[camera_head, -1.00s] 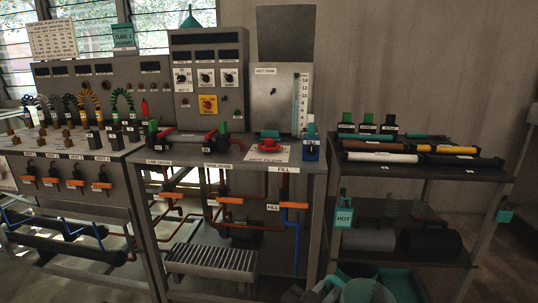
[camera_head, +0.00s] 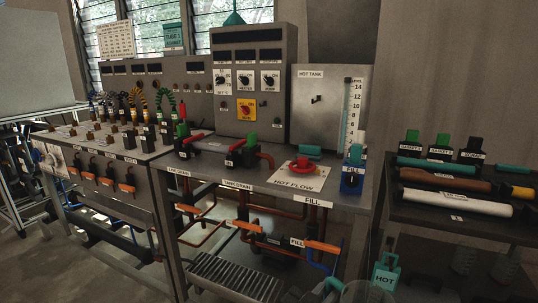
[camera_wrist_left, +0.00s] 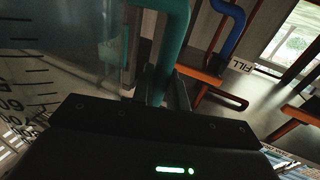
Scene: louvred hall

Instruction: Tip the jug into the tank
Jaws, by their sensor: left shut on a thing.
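My left gripper (camera_head: 316,292) is at the bottom edge of the head view, partly cut off. In the left wrist view my gripper (camera_wrist_left: 165,98) is shut on the teal handle (camera_wrist_left: 171,45) of the jug. The jug (camera_wrist_left: 35,85) is clear with dark scale marks and fills the left of that view. In the head view only the top of the jug (camera_head: 368,292) shows, low in front of the bench. Its contents cannot be made out. The grey hot tank (camera_head: 310,125) stands on the bench with a level scale. My right gripper is not in view.
The bench (camera_head: 265,178) carries a red hot-flow valve (camera_head: 302,166) and a blue fitting (camera_head: 352,180) near the FILL label. Pipes with orange levers run below. A dark shelf cart (camera_head: 412,212) with rolls stands on the right. A teal HOT tag (camera_head: 385,276) hangs at its side.

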